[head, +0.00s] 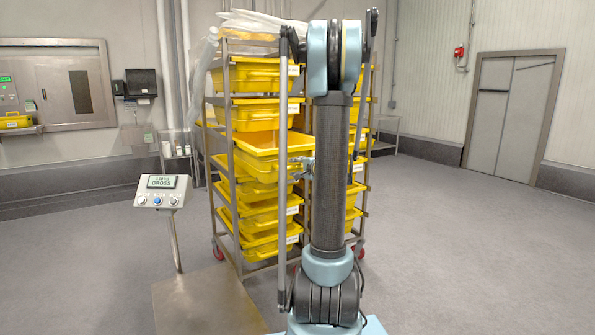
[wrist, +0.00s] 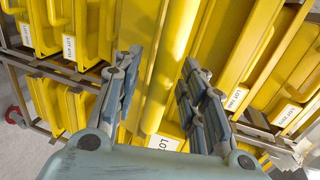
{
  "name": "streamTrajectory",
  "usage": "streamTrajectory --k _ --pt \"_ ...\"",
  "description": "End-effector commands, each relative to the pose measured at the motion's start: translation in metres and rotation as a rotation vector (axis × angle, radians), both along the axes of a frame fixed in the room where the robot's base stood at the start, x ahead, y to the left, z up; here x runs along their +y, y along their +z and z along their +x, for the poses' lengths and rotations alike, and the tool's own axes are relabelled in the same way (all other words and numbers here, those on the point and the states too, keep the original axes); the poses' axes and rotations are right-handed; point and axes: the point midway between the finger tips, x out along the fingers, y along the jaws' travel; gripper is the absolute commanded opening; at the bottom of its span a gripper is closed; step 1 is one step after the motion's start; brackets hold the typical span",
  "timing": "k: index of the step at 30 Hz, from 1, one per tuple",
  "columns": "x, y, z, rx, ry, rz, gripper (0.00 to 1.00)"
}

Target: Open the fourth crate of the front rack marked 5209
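The rack (head: 233,180) stands ahead and holds yellow crates in two columns. In its left column, one crate (head: 268,143) around mid-height sticks out past the others, and its open top shows. My gripper (head: 304,166) is at the front of this crate, partly hidden by my arm. In the wrist view, my gripper (wrist: 160,62) is open, with fingers apart on either side of a yellow crate rim (wrist: 158,85). I cannot tell whether they touch it. The labels are too small or cut off for me to find the mark 5209.
Neighbouring crates (wrist: 255,50) with white labels lie close beside my fingers. Plastic film (head: 245,25) hangs over the rack top. A scale display (head: 163,190) on a post and a metal floor plate (head: 195,300) are at left. The floor (head: 480,250) at right is clear.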

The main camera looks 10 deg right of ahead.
Motion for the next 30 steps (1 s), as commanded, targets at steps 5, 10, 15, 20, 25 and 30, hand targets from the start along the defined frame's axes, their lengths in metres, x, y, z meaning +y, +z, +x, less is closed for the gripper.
streamTrajectory --k 5,10,15,20,25,30 --pt "-0.006 0.003 -0.016 0.0 -0.002 0.001 0.38" --pt "-0.015 0.009 -0.041 0.0 -0.004 -0.001 0.38" --pt "-0.023 0.014 -0.066 0.001 -0.003 0.0 0.38" --pt "-0.03 0.018 -0.087 0.001 -0.003 0.0 0.38" --pt "-0.034 0.021 -0.101 0.001 -0.002 0.0 0.38" --pt "-0.036 0.023 -0.106 0.001 -0.001 -0.001 0.38"
